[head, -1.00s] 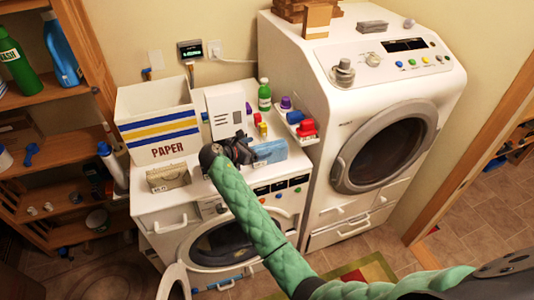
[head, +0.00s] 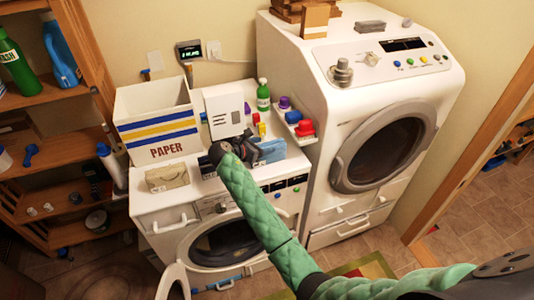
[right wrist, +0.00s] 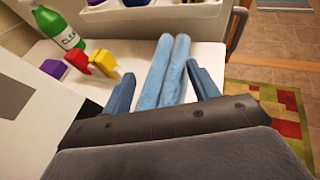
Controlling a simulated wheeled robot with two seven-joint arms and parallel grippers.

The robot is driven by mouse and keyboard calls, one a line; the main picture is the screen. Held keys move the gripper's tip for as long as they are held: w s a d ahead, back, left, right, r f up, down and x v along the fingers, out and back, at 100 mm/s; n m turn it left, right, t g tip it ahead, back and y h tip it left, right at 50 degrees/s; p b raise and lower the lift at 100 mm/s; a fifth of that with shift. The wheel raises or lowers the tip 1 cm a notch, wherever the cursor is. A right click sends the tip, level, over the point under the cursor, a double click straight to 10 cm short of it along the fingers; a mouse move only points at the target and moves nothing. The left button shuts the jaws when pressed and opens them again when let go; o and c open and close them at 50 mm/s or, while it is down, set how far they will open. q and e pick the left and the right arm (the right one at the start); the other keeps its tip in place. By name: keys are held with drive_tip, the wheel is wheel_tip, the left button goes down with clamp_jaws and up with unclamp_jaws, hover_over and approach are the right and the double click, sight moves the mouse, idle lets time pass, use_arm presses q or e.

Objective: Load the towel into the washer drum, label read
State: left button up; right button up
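A folded light-blue towel (head: 272,150) lies on top of the left, smaller machine; its two rolled folds (right wrist: 167,72) show in the right wrist view. My right gripper (head: 243,145) is low at the towel's left side in the head view. In the right wrist view its fingers (right wrist: 162,84) are open, one on each side of the towel; I cannot tell whether they touch it. The smaller machine's round door (head: 174,283) hangs open, and its dark drum (head: 222,243) shows partly behind my arm. My left gripper is not in view.
A white card with printed lines (head: 225,110) stands behind my gripper. A PAPER box (head: 155,125), a tan bundle (head: 167,177), a green bottle (head: 263,96) and small coloured containers crowd the top. The taller machine (head: 306,100) on the right has its door (head: 384,147) shut.

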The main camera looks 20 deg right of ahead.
drive_tip(key=shift+f, duration=0.15)
drive_tip(key=c, duration=0.9)
drive_tip(key=shift+o, duration=0.2)
drive_tip(key=shift+r, duration=0.25)
drive_tip(key=c, duration=0.4)
drive_tip(key=shift+r, duration=2.35)
clamp_jaws()
